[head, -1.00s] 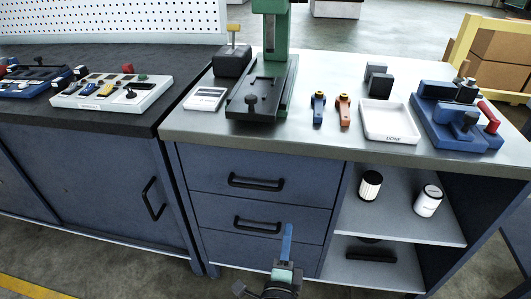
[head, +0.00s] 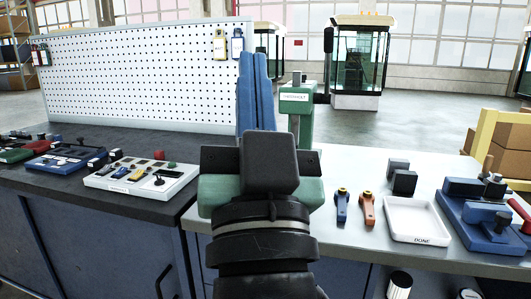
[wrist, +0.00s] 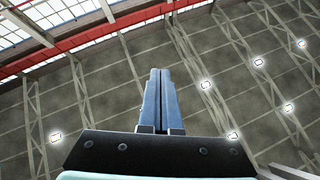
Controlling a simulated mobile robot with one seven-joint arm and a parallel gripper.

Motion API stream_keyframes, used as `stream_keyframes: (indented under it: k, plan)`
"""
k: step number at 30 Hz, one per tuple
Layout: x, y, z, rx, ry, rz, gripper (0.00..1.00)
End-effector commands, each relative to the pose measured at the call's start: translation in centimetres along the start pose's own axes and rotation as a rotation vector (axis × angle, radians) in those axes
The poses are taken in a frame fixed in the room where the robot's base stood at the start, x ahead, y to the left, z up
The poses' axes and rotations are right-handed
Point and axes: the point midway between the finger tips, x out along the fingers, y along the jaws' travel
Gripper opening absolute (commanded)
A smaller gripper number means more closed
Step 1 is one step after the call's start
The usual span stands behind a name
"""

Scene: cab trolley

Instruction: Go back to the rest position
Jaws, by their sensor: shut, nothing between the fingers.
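My gripper (head: 252,85) stands in the middle of the head view, in front of the workbenches, with its blue fingers pointing up. The two fingers lie together, shut and empty. In the wrist view the shut fingers (wrist: 158,95) point up toward the hall ceiling, with nothing between them.
The metal bench (head: 345,165) holds a blue tool (head: 342,207), an orange tool (head: 366,209), a white tray (head: 416,220) marked DONE and a blue fixture (head: 487,214). The dark left bench (head: 75,185) carries a white parts tray (head: 141,177). A pegboard (head: 140,80) stands behind.

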Motion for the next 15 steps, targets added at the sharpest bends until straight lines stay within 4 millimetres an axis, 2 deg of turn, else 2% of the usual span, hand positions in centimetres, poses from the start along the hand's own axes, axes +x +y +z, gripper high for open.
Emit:
stream_keyframes:
  k: [1,4,6,15]
  plan:
    - [-0.4,-0.5,-3.5,-0.08,0.051,0.01,0.0]
    - [-1.7,-0.8,-9.0,-0.228,0.126,0.056,0.0]
    - [0.5,-1.0,-10.3,-0.223,0.107,0.055,0.0]
    - [5.9,-2.0,-16.3,-0.216,0.105,0.052,0.0]
